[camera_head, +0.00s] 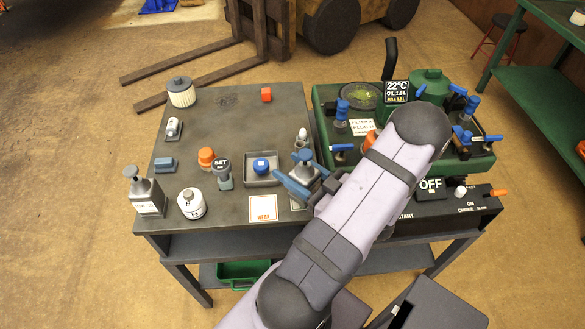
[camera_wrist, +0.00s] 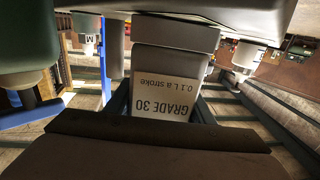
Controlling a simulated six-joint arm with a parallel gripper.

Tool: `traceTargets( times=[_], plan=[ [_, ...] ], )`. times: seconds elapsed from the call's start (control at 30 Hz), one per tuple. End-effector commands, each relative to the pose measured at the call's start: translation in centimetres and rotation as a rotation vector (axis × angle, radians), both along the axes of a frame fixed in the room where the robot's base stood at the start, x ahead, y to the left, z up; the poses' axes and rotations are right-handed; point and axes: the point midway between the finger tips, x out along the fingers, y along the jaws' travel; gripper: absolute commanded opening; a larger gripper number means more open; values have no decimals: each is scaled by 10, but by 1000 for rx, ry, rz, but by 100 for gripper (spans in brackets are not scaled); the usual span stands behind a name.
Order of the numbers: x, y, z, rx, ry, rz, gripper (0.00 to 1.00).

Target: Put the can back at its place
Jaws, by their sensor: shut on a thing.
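The can is a grey box-shaped one with a pump knob (camera_head: 304,172), near the front right of the dark bench top. In the wrist view its pale label (camera_wrist: 163,97) appears upside down and reads "GRADE 30, 0.1 L a stroke". My gripper (camera_head: 311,185) has blue-grey fingers closed on both sides of this can. In the head view my arm and fingers hide the can's lower part, so I cannot tell whether its bottom touches the bench. A similar grey pump can (camera_head: 147,195) stands at the bench's front left corner.
Left of my gripper are a tray (camera_head: 276,180) with a blue knob, a "SET" device (camera_head: 223,174), an orange-capped item (camera_head: 206,158) and a white round pot (camera_head: 191,204). A "WERK" card (camera_head: 263,208) lies at the front edge.

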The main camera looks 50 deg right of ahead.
Motion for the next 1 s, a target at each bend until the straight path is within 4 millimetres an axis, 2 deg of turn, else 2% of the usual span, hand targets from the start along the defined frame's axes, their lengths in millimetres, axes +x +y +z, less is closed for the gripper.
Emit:
traceTargets(
  times=[0.1, 0.13, 0.2, 0.6, 0.77, 1.0],
  plan=[
    [0, 0, -2, -1, -4, 0, 0],
    [0, 0, -3, 0, 0, 0, 53],
    [0, 0, -2, 0, 0, 0, 67],
    [-1, 0, 2, -1, 0, -1, 67],
    [-15, -2, 0, -1, 0, -5, 67],
    [-47, -1, -1, -2, 0, -5, 67]
  ],
)
